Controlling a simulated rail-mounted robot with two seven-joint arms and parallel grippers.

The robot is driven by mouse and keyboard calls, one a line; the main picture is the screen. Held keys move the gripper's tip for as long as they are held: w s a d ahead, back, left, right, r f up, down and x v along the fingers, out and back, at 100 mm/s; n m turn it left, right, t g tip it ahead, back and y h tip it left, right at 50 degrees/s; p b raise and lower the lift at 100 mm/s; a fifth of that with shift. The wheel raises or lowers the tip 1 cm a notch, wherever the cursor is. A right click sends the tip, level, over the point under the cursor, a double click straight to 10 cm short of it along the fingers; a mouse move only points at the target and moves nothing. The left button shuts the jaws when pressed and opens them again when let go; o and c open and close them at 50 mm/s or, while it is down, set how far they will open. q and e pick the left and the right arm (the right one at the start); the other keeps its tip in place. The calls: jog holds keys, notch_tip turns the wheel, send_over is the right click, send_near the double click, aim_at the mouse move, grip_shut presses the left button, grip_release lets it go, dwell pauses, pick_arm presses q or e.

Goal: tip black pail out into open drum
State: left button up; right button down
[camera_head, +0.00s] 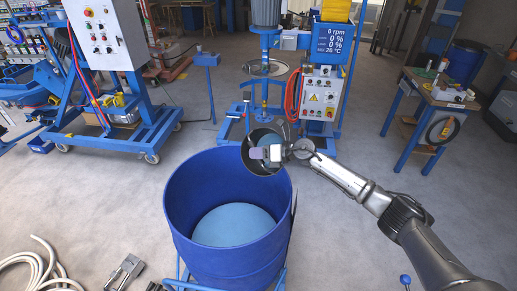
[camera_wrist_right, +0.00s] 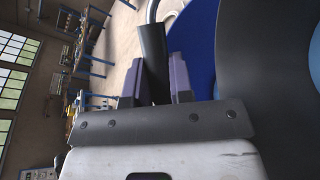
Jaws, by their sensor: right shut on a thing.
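The black pail (camera_head: 249,158) is in the head view at the far right rim of the open blue drum (camera_head: 181,225), overlapping it in the picture. Its mouth shows, with light blue content inside; its exact tilt is hard to judge. The drum is open at the top and has a light blue surface inside. My right gripper (camera_head: 274,153) is in front of the pail's mouth. In the right wrist view my gripper (camera_wrist_right: 157,85) is shut on the pail's black handle grip (camera_wrist_right: 153,50), and the dark pail wall (camera_wrist_right: 262,50) fills the right side. My left gripper is not in view.
The mixer stand with its control box (camera_head: 320,93) is behind the drum. A blue cart with a white cabinet (camera_head: 103,35) stands left, a wooden workbench (camera_head: 435,92) right. A pale hose (camera_head: 45,265) and a grey object (camera_head: 124,272) lie on the floor at left.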

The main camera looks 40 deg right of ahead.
jog(key=s+a+f+n+h+p, duration=0.1)
jog(key=a+f+n+h+p, duration=0.1)
jog(key=f, duration=0.5)
jog(key=s+a+f+n+t+h+p, duration=0.1)
jog(key=s+a+f+n, duration=0.1)
jog(key=a+f+n, duration=0.3)
notch_tip(320, 180, down, 2)
jog(key=shift+s+a+n+h+p, duration=0.25)
jog(key=shift+a+n+h+p, duration=0.05)
jog(key=shift+a+h+p, duration=0.1)
dwell(1.4)
jog(key=shift+t, duration=0.3)
dwell(1.0)
dwell(0.7)
